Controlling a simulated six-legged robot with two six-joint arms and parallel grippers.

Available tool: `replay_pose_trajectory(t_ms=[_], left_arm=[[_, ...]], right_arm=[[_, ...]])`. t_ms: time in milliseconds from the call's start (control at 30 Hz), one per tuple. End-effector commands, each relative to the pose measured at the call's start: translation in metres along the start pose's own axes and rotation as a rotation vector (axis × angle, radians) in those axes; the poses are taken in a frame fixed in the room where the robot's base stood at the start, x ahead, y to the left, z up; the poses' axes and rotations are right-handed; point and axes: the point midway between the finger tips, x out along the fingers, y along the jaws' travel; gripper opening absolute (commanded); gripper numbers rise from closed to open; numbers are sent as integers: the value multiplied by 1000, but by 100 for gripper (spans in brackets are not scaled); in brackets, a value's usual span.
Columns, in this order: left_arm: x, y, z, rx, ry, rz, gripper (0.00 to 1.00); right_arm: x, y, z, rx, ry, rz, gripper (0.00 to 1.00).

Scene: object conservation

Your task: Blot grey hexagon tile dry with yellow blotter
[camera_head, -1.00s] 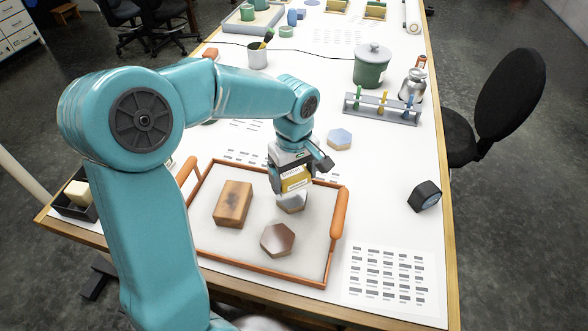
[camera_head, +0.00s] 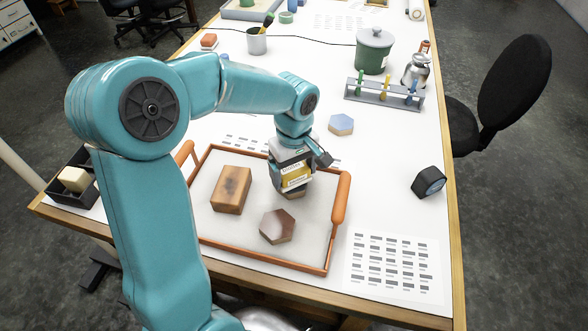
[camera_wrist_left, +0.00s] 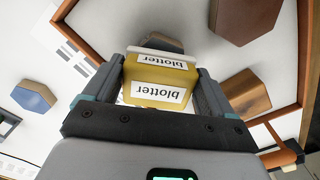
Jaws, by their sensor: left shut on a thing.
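My left gripper (camera_head: 294,178) is shut on the yellow blotter (camera_head: 296,177), a block with a white label reading "blotter" that also fills the middle of the left wrist view (camera_wrist_left: 158,84). The blotter is over the right part of the tray, right above the grey hexagon tile (camera_head: 294,195). Only a thin edge of the tile shows beneath it; in the left wrist view a dark grey edge of the tile (camera_wrist_left: 162,42) shows behind the blotter. I cannot tell if blotter and tile touch. My right gripper is not in view.
The orange-rimmed tray (camera_head: 262,260) also holds a wooden block (camera_head: 231,190) and a brown hexagon tile (camera_head: 277,226). A blue hexagon tile (camera_head: 341,124) lies outside, beyond the tray. A test-tube rack (camera_head: 384,95) and green pot (camera_head: 374,52) stand farther back. A dark device (camera_head: 429,183) sits right.

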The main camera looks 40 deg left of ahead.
Motion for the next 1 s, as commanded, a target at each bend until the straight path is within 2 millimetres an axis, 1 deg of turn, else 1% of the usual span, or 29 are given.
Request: replay_pose_trajectory(t_ms=[1000], left_arm=[[10,0,0,0,0,0,61]], right_arm=[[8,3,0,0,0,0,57]])
